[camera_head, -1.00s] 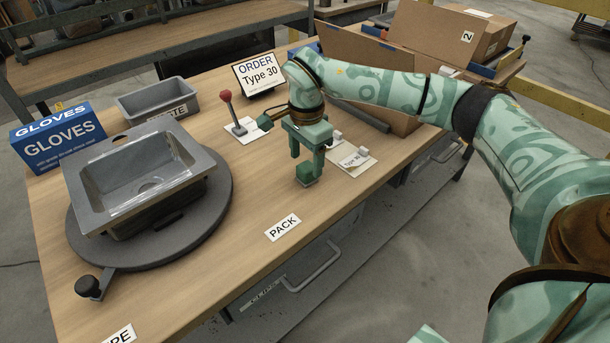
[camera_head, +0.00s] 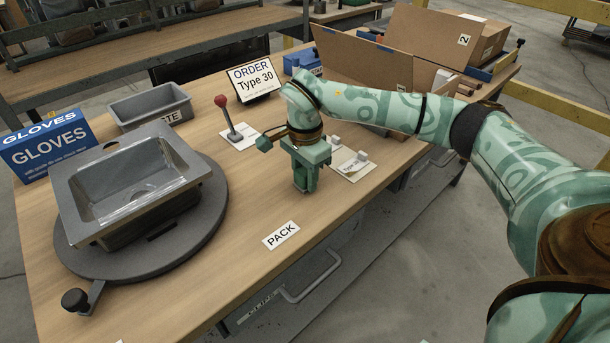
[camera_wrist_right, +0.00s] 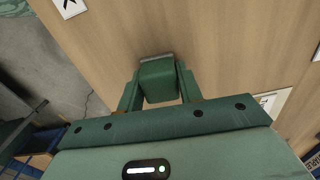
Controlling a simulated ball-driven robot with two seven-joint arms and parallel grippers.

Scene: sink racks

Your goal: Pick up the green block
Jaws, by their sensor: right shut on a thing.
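The green block (camera_wrist_right: 158,82) sits between the two fingers of my right gripper (camera_wrist_right: 157,88) in the right wrist view, with a finger against each side. In the head view my right gripper (camera_head: 305,183) points down over the wooden table, behind the PACK label, and its fingers mostly hide the block. The gripper is shut on the block. I cannot tell whether the block touches the table. My left gripper is in neither view.
A card with small white pieces (camera_head: 352,163) lies right beside the gripper. A red-knobbed lever (camera_head: 229,122) stands behind left. A grey sink (camera_head: 72,178) rests on a round turntable at left. Open cardboard boxes (camera_head: 360,62) stand at back right. The table around the PACK label (camera_head: 281,235) is clear.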

